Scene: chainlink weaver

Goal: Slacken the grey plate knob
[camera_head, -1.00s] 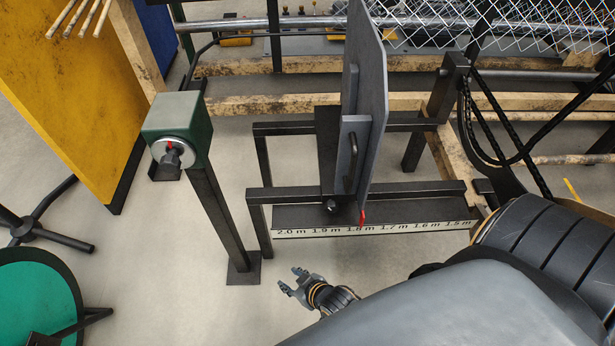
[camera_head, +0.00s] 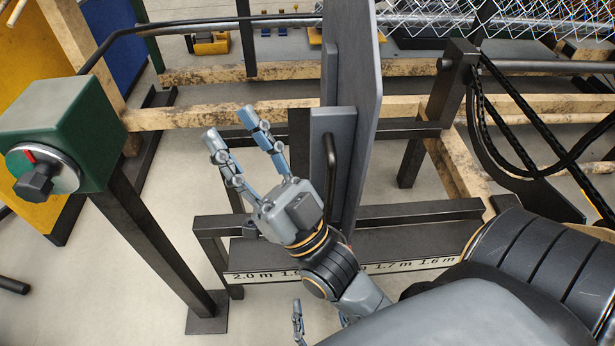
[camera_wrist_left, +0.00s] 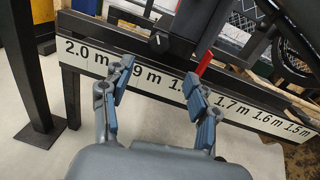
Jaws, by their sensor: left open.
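The grey plate (camera_head: 358,100) stands upright on a black carriage over the scale rail (camera_head: 400,262). Its dark knob (camera_wrist_left: 158,42) shows below the plate in the left wrist view, beside a red pointer (camera_wrist_left: 203,66). In the head view my right arm hides the knob. My left gripper (camera_wrist_left: 158,82) is open and empty in front of the scale, below the knob and apart from it. Only bits of it show low in the head view (camera_head: 298,320). My right gripper (camera_head: 230,128) has its fingers spread, empty, left of the plate's handle (camera_head: 330,165).
A green box (camera_head: 60,125) with a dark knob (camera_head: 36,182) and red mark stands on a post at left. Black cables (camera_head: 480,110) and a bracket are at right. Wooden beams (camera_head: 220,115) and wire mesh lie behind. Bare floor lies below the rail.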

